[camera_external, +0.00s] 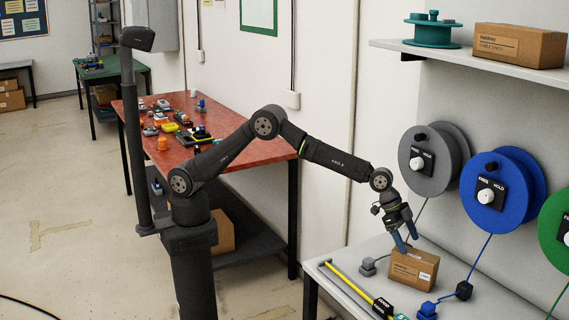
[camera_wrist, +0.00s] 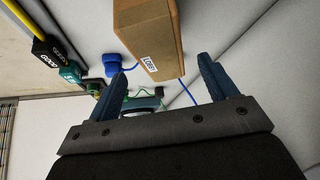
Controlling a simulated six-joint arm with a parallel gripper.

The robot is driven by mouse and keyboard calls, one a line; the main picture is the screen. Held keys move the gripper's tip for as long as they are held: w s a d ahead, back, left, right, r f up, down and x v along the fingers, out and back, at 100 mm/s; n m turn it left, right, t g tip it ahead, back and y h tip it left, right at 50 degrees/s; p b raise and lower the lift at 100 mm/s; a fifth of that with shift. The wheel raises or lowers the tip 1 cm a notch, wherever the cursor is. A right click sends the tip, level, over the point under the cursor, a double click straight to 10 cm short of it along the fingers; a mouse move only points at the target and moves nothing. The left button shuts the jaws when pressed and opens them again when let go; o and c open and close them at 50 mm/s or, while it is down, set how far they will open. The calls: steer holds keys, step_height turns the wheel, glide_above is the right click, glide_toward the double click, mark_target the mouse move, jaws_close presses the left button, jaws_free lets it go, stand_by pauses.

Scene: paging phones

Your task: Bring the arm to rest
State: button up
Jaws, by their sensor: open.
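My gripper (camera_external: 405,240) is at the end of my outstretched arm, over the white bench (camera_external: 345,297) at the right. Its two blue fingers are spread apart in the wrist view (camera_wrist: 165,85), with nothing held between them. A brown cardboard box (camera_external: 414,268) stands on the bench just below and beside the fingertips. The box also shows in the wrist view (camera_wrist: 150,35), ahead of the fingers, with a white label. I cannot tell whether a fingertip touches the box.
A grey reel (camera_external: 440,165), a blue reel (camera_external: 520,190) and a green reel (camera_external: 555,228) hang on the wall. A yellow rod (camera_external: 345,283) and a blue connector (camera_external: 427,310) lie on the bench. A shelf (camera_external: 470,62) overhangs. A cluttered red table (camera_external: 245,150) stands behind my arm.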

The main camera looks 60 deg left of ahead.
mark_target(421, 255)
steer(key=x, duration=0.8)
steer(key=shift+w+d+f, duration=0.1)
steer(key=shift+d+f, duration=0.1)
steer(key=shift+f, duration=0.15)
step_height(421, 255, up, 4)
steer(key=shift+a+r, duration=0.1)
steer(key=shift+r, duration=0.05)
steer(key=s+d+r, duration=0.1)
steer(key=s+r, duration=0.6)
steer(key=s, duration=0.4)
steer(key=w+a+n+t, duration=0.1)
steer(key=w+a+n, duration=0.1)
steer(key=w+a, duration=0.75)
steer(key=w+a+n, duration=0.1)
steer(key=w+a, duration=0.6)
steer(key=a, duration=0.5)
steer(key=w+a+n+t+y, duration=0.1)
steer(key=w+a, duration=0.1)
steer(key=a, duration=1)
steer(key=w+a+f+n+y, duration=0.1)
steer(key=w+a+n, duration=0.1)
steer(key=a, duration=1.1)
steer(key=shift+w+t, duration=0.4)
steer(key=shift+w, duration=0.3)
